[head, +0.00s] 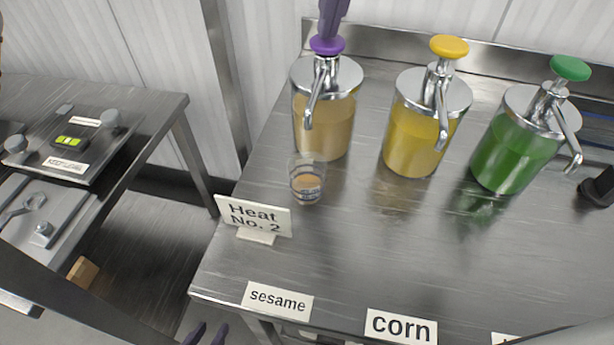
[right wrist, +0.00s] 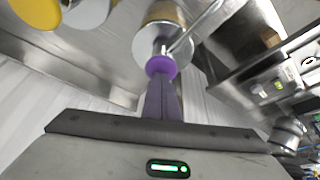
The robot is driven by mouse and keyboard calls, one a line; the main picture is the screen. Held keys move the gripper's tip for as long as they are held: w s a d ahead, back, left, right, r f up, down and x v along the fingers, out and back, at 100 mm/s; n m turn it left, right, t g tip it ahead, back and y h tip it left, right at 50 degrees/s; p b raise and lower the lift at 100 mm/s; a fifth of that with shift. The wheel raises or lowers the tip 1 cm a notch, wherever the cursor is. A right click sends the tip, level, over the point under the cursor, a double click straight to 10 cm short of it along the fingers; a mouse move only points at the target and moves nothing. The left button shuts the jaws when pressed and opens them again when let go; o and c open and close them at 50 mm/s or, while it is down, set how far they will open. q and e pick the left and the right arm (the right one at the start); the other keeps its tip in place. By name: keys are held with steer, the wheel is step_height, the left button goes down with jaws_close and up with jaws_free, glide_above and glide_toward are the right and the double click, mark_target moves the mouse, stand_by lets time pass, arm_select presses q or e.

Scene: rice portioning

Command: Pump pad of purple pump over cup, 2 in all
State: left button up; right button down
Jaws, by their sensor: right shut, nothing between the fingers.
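The purple pump's pad (head: 327,45) tops a glass jar of tan liquid (head: 325,130) with a metal lid and spout. The small clear cup (head: 307,185) stands on the table below the spout and holds a little brownish liquid. My right gripper (head: 332,30) is shut, pointing down at the purple pad, with its tips at the pad's top. I cannot tell whether they touch. In the right wrist view its purple fingers (right wrist: 161,80) end at the purple pad (right wrist: 160,66). My left gripper (head: 206,334) shows only its fingertips, apart, at the bottom edge.
A yellow pump (head: 428,125) and a green pump (head: 520,140) stand to the right. A "Heat No. 2" sign (head: 254,217) is left of the cup. Labels "sesame" (head: 277,300) and "corn" (head: 401,327) are at the front edge.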

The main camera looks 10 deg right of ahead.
steer(key=shift+r+p, duration=1.35)
steer(key=shift+r, duration=0.05)
step_height(320, 180, up, 2)
steer(key=shift+r+p, duration=0.1)
steer(key=shift+p, duration=0.6)
steer(key=shift+r, duration=1.95)
